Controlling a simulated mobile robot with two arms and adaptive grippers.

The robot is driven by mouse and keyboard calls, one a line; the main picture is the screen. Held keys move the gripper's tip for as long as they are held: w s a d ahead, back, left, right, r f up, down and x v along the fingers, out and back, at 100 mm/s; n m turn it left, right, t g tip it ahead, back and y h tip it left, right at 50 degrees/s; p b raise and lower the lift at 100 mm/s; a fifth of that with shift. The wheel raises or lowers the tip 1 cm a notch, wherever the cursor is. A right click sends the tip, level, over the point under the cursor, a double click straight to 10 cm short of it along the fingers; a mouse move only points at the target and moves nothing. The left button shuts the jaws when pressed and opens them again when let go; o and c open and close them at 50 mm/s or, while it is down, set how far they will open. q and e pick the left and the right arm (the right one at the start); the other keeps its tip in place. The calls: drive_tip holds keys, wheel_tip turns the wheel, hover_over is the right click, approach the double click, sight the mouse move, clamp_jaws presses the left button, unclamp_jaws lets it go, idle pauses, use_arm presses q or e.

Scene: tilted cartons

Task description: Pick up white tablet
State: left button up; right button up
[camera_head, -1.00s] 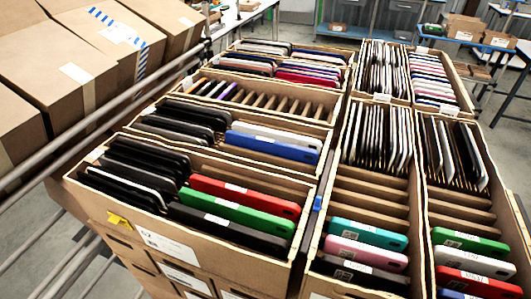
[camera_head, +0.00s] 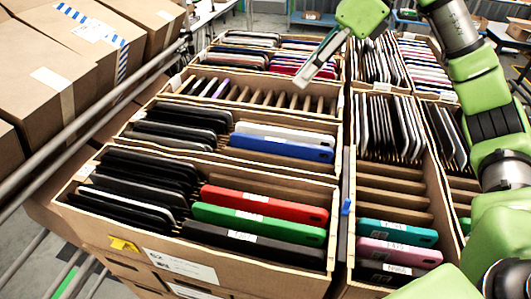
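A white tablet in a case (camera_head: 285,132) stands on edge in the second carton row from the front, right behind a blue one (camera_head: 282,148). Only its upper edge shows; the rest is hidden by the blue one and the carton. My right gripper (camera_head: 303,80) hangs above the rear cartons, beyond and above the white tablet and apart from it. Its grey fingers point down and left. They show nearly side-on, so their opening cannot be judged. Nothing shows held in them. My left gripper is not in view.
The front carton (camera_head: 240,265) holds black, red (camera_head: 265,203) and green (camera_head: 258,222) tablets. Cardboard dividers (camera_head: 285,100) fill the row behind the white tablet. Right cartons hold thin upright tablets (camera_head: 385,128). Closed boxes (camera_head: 60,60) and a metal rail (camera_head: 100,120) lie at left.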

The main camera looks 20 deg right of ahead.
wheel_tip(320, 180, down, 3)
drive_tip(key=d+h, duration=0.1)
drive_tip(key=h, duration=0.1)
drive_tip(key=p, duration=0.2)
hover_over(284, 130)
drive_tip(key=s+d, duration=0.1)
drive_tip(key=d, duration=0.1)
drive_tip(key=shift+g, duration=0.3)
drive_tip(key=f, duration=0.7)
drive_tip(key=shift+s+a+f, duration=0.2)
drive_tip(key=shift+a+f, duration=0.1)
drive_tip(key=shift+f, duration=0.35)
drive_tip(key=x, duration=0.1)
drive_tip(key=p+x, duration=0.2)
drive_tip(key=shift+w+f, duration=0.1)
drive_tip(key=shift+f, duration=0.15)
drive_tip(key=shift+w+f, duration=0.15)
drive_tip(key=shift+f, duration=0.3)
drive_tip(key=shift+r, duration=0.1)
clamp_jaws()
